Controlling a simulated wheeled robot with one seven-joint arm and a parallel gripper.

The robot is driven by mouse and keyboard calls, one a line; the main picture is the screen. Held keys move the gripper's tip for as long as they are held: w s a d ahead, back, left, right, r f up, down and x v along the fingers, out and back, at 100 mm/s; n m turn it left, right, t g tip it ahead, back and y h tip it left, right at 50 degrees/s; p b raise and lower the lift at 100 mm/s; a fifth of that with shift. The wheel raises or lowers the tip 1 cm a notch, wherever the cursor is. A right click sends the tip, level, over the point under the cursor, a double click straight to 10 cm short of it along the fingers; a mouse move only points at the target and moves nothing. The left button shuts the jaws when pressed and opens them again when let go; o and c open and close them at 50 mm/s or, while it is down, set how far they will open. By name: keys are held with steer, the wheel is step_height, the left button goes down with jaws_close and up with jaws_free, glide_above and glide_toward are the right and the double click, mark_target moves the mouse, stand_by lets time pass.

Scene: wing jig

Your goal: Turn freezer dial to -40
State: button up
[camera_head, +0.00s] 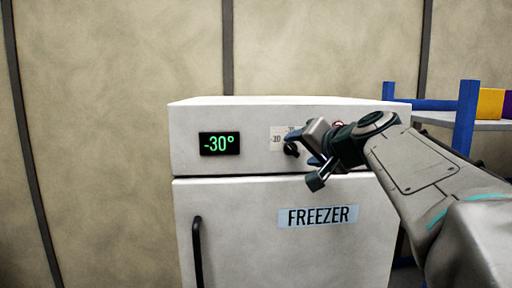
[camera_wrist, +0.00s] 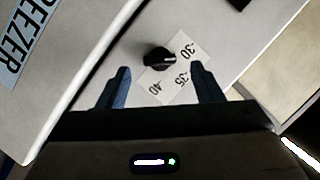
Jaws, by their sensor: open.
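The black freezer dial (camera_head: 290,149) is on the upper front panel of the white freezer (camera_head: 200,115). In the wrist view the dial (camera_wrist: 158,58) sits beside a pale label (camera_wrist: 168,86) marked -30, -35 and -40. A light mark on the dial seems to face the -30 side. The green display (camera_head: 219,144) reads -30°. My gripper (camera_head: 310,157) is open just in front of the panel. In the wrist view its two fingers (camera_wrist: 161,73) are spread to either side of the dial, with gaps and no visible contact. In the head view the gripper hides part of the label.
The freezer door (camera_head: 250,245) below is shut, with a black handle (camera_head: 198,253) on its left and a FREEZER sign (camera_head: 318,217). A blue-framed shelf (camera_head: 466,118) with yellow and purple boxes stands at the right. A beige wall is behind.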

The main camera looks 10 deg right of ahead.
mark_target(294, 151)
steer(key=shift+x, duration=2.05)
steer(key=c, duration=1)
